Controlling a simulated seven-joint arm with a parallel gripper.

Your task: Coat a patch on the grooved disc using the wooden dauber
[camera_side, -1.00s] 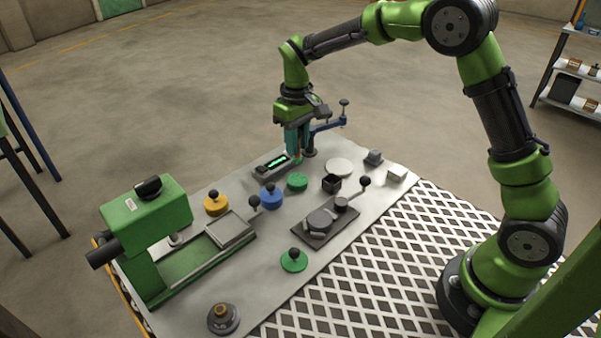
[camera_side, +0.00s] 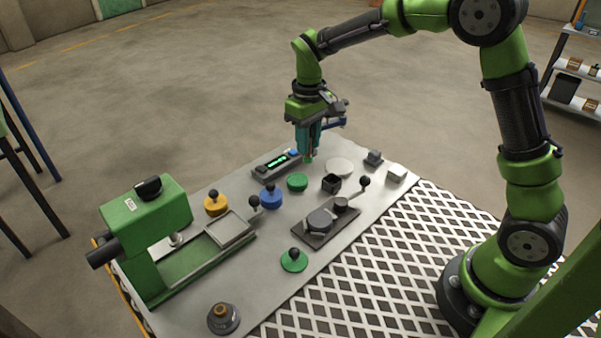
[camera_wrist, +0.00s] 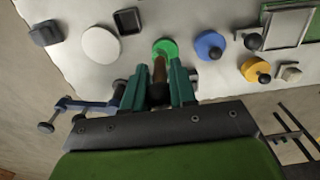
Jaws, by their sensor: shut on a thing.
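My gripper (camera_side: 308,146) is shut on the wooden dauber, above the far part of the metal table. The dauber's brown handle (camera_wrist: 159,70) shows between the teal fingers in the wrist view; its lower end is hard to make out. A green disc (camera_side: 297,181) lies on the table just below and nearer the side camera, and it also shows in the wrist view (camera_wrist: 165,47) beyond the dauber. A plain pale disc (camera_side: 340,167) lies to its right. Grooves are too small to make out on either disc. The dauber appears above the table, apart from both discs.
A black open box (camera_side: 331,183), a blue knobbed disc (camera_side: 271,196) and a lever fixture (camera_side: 320,221) stand nearby. A green press (camera_side: 148,235) fills the left end.

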